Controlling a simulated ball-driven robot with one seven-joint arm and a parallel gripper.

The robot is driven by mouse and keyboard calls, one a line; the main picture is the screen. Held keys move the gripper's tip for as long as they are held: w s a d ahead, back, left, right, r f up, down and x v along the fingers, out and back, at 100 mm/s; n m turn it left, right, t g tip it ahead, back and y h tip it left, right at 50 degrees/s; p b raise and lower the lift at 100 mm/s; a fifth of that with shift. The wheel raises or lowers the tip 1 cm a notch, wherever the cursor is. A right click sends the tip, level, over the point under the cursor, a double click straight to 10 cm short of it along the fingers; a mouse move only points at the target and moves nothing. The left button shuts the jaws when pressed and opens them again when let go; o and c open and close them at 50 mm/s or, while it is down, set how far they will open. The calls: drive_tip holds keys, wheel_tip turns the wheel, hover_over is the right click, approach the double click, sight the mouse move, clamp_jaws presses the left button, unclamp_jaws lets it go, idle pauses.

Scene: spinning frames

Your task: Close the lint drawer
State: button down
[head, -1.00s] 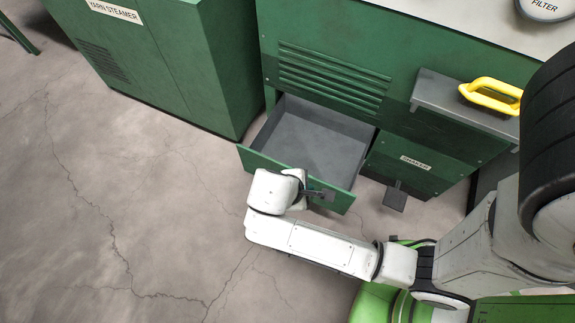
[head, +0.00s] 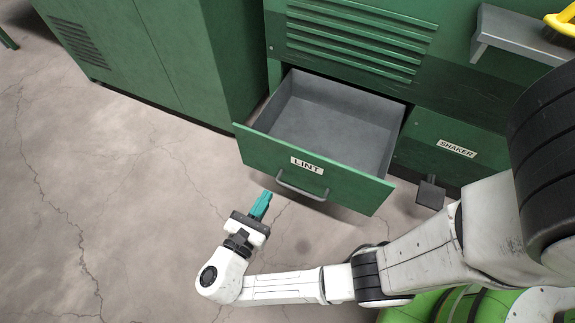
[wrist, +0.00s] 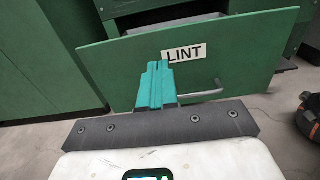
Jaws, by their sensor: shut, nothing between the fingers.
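The lint drawer (head: 372,187) is pulled out of the green machine and its grey inside looks empty. Its green front carries a LINT label (head: 307,165) and a grey bar handle (head: 301,191). In the wrist view the drawer front (wrist: 235,65) fills the middle, with the handle (wrist: 205,93) partly behind my fingers. My gripper (head: 265,196) is shut and empty, its teal fingertips pointing towards the drawer front, left of the handle in the head view. The fingers also show in the wrist view (wrist: 155,68), overlapping the front left of the label; contact cannot be told.
The SHAKER panel (head: 450,150) with a dark pedal-like block (head: 430,194) is right of the drawer. A grey shelf (head: 515,38) with a yellow handle (head: 565,22) juts out above. A green cabinet (head: 160,60) stands left. The floor (head: 110,210) at left is clear.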

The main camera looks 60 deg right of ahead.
sight(293, 149)
drive_tip(key=d+b, duration=0.1)
drive_tip(key=d, duration=0.3)
drive_tip(key=d+b, duration=0.1)
drive_tip(key=d, duration=0.4)
drive_tip(key=d+b, duration=0.1)
drive_tip(key=d, duration=0.3)
drive_tip(key=shift+w+d+f, duration=0.15)
drive_tip(key=shift+w+d, duration=0.1)
drive_tip(key=shift+d, duration=0.2)
